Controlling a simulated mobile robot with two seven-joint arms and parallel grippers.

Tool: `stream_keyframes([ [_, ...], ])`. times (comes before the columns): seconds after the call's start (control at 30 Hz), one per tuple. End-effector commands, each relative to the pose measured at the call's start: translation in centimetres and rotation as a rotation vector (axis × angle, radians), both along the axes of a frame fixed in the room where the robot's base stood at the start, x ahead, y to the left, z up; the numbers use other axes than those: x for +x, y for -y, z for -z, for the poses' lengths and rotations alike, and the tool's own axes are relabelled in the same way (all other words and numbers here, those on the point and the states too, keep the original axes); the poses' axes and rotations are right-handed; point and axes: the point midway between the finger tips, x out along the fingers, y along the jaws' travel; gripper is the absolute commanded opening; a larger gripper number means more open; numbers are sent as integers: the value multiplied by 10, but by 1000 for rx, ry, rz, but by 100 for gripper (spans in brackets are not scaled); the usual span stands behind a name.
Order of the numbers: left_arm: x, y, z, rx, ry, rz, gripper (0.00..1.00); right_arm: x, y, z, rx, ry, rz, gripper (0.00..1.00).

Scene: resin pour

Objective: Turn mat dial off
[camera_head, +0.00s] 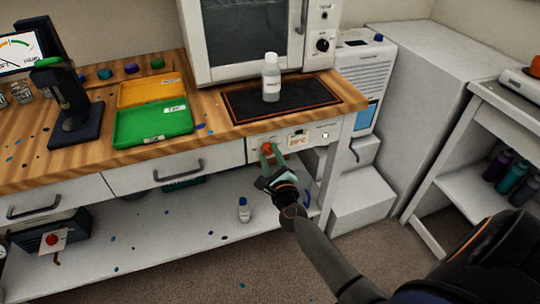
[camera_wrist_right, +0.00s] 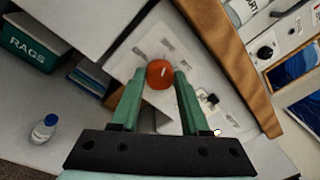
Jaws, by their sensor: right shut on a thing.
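The mat dial (camera_wrist_right: 160,74) is a round orange-red knob with a pale mark, on a white control panel (camera_head: 314,134) at the bench front. It also shows in the head view (camera_head: 267,148). My right gripper (camera_head: 270,154) reaches the panel, its green fingers on either side of the dial. In the right wrist view the gripper (camera_wrist_right: 158,84) has its fingertips closed against the dial's sides. The black heat mat (camera_head: 243,113) with an orange border lies on the bench above the panel. A clear bottle with a white cap (camera_head: 271,80) stands on it. My left gripper is not in view.
A green tray (camera_head: 150,128) and an orange tray (camera_head: 150,92) lie left of the mat. A white oven (camera_head: 235,40) stands behind it. A small blue-capped bottle (camera_head: 244,210) stands on the lower shelf, where a green RAGS box (camera_wrist_right: 30,45) also sits. A drawer (camera_head: 170,168) is left of the panel.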

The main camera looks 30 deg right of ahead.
Motion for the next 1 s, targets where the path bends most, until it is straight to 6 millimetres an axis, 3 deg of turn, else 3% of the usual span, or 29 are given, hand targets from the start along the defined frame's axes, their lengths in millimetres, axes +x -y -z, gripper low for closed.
stream_keyframes([
  [0.47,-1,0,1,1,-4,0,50,0,0,1,-142,-36,1,0],
  [1.0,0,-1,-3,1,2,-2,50,0,0,3,-624,-152,1,0],
])
